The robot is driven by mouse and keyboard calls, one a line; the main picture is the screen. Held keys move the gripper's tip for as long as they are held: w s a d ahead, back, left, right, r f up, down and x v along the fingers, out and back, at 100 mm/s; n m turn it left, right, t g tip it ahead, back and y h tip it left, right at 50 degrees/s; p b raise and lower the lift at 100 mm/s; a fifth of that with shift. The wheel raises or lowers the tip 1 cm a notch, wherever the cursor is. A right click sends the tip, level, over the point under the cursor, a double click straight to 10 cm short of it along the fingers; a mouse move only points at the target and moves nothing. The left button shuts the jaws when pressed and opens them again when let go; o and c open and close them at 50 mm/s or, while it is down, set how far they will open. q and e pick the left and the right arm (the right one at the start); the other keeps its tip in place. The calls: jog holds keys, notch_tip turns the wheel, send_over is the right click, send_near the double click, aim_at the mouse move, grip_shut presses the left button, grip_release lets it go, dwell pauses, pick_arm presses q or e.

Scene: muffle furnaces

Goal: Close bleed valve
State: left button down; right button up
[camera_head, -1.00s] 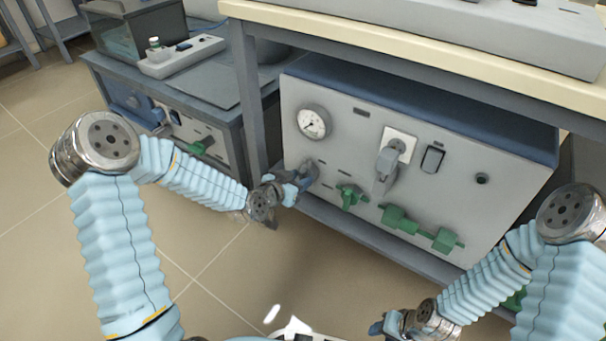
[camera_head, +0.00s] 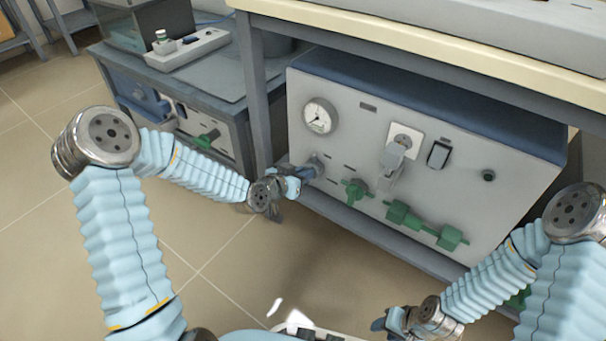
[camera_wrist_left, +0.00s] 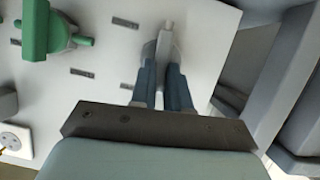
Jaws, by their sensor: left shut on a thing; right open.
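A grey panel box (camera_head: 350,110) stands under the bench. A small grey valve handle (camera_wrist_left: 165,42) sticks out of its front, low at the left side; in the head view it is mostly hidden by my gripper. My left gripper (camera_head: 308,172) is at this valve. In the left wrist view its two blue-grey fingers (camera_wrist_left: 164,80) lie on both sides of the handle and are shut on it. My right gripper (camera_head: 380,325) is open and empty, low at the front right, away from the panel.
Green valves (camera_head: 356,192) sit to the right along the panel, with more green valves (camera_head: 405,214) beyond. A pressure gauge (camera_head: 320,117), a plug in a socket (camera_head: 398,148) and a switch (camera_head: 438,154) are above. The bench leg (camera_head: 256,100) stands close left.

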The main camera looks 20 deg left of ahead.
pick_arm(q)
jog(key=n+h+b, duration=0.1)
jog(key=n+h, duration=0.1)
jog(key=n, duration=0.2)
jog(key=a+f+n+h, duration=0.1)
jog(key=n+h, duration=0.1)
jog(key=n, duration=0.2)
jog(key=f+n+h+b, duration=0.1)
jog(key=n+h, duration=0.2)
jog(key=n, duration=0.1)
jog(key=shift+w+a+t+b, duration=0.3)
jog(key=shift+a+b, duration=0.05)
jog(key=shift+a, duration=0.05)
jog(key=shift+n, duration=0.5)
jog(key=c, duration=1.1)
grip_release()
